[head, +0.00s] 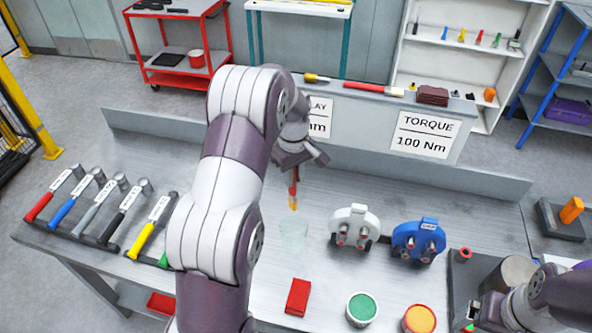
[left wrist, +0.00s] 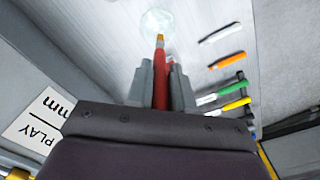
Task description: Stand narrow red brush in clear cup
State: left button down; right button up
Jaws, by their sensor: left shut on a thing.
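The narrow red brush (head: 294,188) hangs upright, bristle end down, from my left gripper (head: 298,158). In the left wrist view the brush (left wrist: 160,72) lies between the two fingers of that gripper (left wrist: 161,85), which are shut on it. The clear cup (head: 293,234) stands on the metal bench. In the head view the tan brush tip is a little above the cup's rim. The cup (left wrist: 157,24) also shows beyond the tip in the left wrist view. My right gripper (head: 468,316) is partly seen at the lower right; its fingers are not clear.
A row of hammers (head: 100,212) lies left on the bench. A white device (head: 354,227) and a blue device (head: 418,240) stand right of the cup. A red block (head: 298,297), green-topped tin (head: 361,309) and orange-topped tin (head: 419,319) stand nearer. Bench behind the cup is clear.

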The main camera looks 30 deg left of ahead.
aim_at(295, 194)
pick_arm(q)
jog(key=shift+s+r, duration=0.2)
jog(key=shift+s, duration=0.15)
jog(key=w+f+b, duration=0.1)
jog(key=f, duration=0.1)
jog(key=w+f+b, duration=0.1)
jog(key=f, duration=0.1)
jog(key=shift+w, duration=0.15)
jog(key=f+b, duration=0.1)
jog(key=s+f+b, duration=0.1)
jog(key=shift+s+f, duration=0.15)
jog(key=shift+f, duration=0.5)
jog(key=shift+w+f, duration=0.3)
jog(key=shift+w, duration=0.1)
jog(key=shift+s+r, duration=0.15)
jog(key=shift+s, duration=0.2)
pick_arm(e)
jog(key=f, duration=0.4)
jog(key=shift+w+f, duration=0.1)
jog(key=shift+w, duration=0.2)
pick_arm(q)
jog(key=shift+w, duration=0.2)
pick_arm(e)
jog(key=shift+w, duration=0.15)
pick_arm(q)
jog(key=shift+s, duration=0.15)
